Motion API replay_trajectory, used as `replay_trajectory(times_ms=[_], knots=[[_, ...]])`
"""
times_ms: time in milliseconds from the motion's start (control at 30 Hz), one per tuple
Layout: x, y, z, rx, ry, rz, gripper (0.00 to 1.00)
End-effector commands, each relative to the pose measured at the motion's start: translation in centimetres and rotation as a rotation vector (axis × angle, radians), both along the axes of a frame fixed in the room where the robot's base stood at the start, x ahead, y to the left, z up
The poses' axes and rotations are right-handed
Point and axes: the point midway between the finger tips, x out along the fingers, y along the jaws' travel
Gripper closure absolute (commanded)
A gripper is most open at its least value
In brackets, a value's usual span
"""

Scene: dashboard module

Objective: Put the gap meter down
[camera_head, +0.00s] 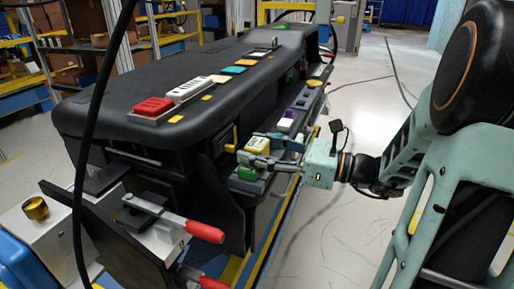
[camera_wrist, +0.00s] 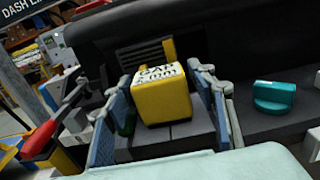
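The gap meter (camera_wrist: 166,101) is a yellow block with a white label reading "GAP" on top. In the wrist view it is upright and appears to rest on a grey ledge in front of the dark dashboard. My gripper (camera_wrist: 160,72) has its two blue-grey fingers spread, one on each side of the meter. Narrow gaps show beside the block, so the fingers look open around it; contact at the far tips is unclear. In the head view the meter (camera_head: 258,144) sits at the dashboard's near right edge, partly behind my gripper (camera_head: 258,152).
A teal knob (camera_wrist: 274,97) stands right of the meter. A red-handled clamp (camera_wrist: 41,139) is at left; red-handled clamps (camera_head: 205,231) also show in the head view. Coloured parts (camera_head: 287,121) line the ledge beyond. Red and white blocks (camera_head: 190,89) lie on the dashboard (camera_head: 120,92).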

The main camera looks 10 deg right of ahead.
Motion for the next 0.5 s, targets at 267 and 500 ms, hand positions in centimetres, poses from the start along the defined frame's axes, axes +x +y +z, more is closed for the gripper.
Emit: replay_trajectory(times_ms=[267, 500], knots=[[0.0, 0.0, 0.1, -0.001, -0.001, 0.000, 0.43], [-1.1, -1.7, 0.4, 0.000, 0.000, -0.003, 0.43]])
